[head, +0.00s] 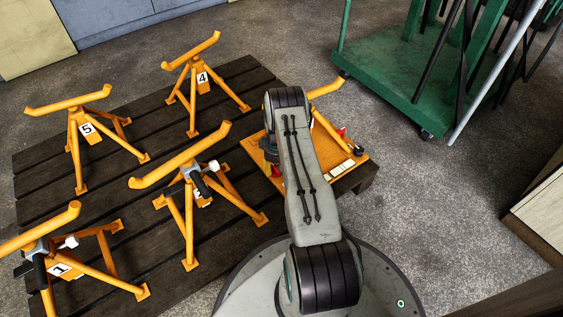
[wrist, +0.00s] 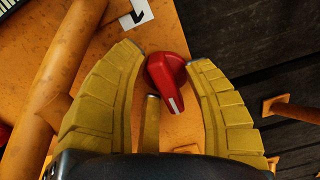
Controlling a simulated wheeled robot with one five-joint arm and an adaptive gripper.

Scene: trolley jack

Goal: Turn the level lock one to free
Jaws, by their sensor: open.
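A red knob (wrist: 167,73) with a white pointer mark sits on an orange plate (wrist: 190,25) in the wrist view. Its pointer end faces the bottom of the picture, slightly right. My gripper (wrist: 165,57) is open, with its yellow fingers on either side of the knob; I see a gap on the right, and cannot tell whether the left finger touches. A white label (wrist: 135,14) with a black mark, partly cut off, is above left.
Several orange stands with number labels, such as stand 4 (head: 203,77) and stand 5 (head: 87,128), stand on a dark slatted platform (head: 150,95). A green trolley (head: 385,85) is at the top right. Open floor lies right of the platform.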

